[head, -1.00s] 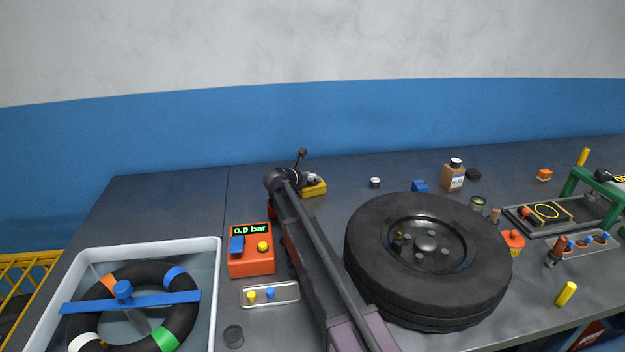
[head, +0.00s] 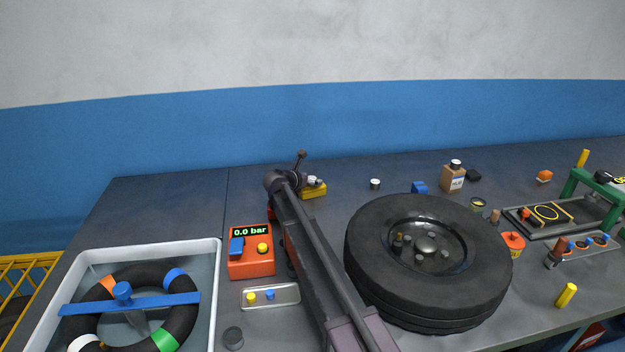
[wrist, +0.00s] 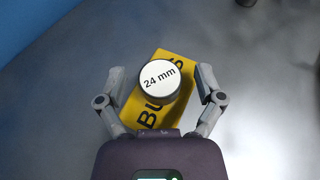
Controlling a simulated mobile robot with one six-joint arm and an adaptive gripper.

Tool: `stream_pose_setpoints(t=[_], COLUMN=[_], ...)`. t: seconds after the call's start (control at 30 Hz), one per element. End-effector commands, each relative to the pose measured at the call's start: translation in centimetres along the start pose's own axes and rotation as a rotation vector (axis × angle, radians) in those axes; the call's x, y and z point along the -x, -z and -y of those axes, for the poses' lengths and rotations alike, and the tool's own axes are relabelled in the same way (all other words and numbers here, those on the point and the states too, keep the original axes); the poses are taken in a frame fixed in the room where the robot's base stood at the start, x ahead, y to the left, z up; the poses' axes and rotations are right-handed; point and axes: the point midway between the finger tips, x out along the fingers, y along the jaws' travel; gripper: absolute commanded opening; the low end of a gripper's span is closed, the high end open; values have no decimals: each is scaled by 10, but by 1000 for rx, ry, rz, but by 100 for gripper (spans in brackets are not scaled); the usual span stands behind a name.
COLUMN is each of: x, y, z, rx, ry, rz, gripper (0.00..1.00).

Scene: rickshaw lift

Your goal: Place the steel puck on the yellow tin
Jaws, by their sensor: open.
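The yellow tin (head: 316,191) lies at the back of the bench, left of the tyre. It also shows in the wrist view (wrist: 181,111), with dark letters partly covered. A round puck with a white top marked "24 mm" (wrist: 159,80) rests on the tin, as far as I can tell, and covers its middle. The puck shows small in the head view (head: 312,180). My gripper (wrist: 161,70) is open, with one finger on each side of the puck and gaps between. In the head view my arm hides part of the tin's left side.
A similar white-topped cylinder (head: 375,184) stands to the right. The big tyre (head: 372,258) fills the middle. An orange gauge box (head: 251,264), a small tray (head: 287,299) and a water tub (head: 220,275) are at left. Bench around the tin is mostly clear.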

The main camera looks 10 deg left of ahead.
Motion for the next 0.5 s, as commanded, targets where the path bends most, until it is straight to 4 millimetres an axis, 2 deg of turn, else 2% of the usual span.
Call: stream_pose_setpoints(t=[0.17, 0.5], x=[16, 70], y=[-2, -3], z=[1, 1], rx=[0, 1], ry=[-1, -1], rz=[0, 0], gripper=[86, 86])
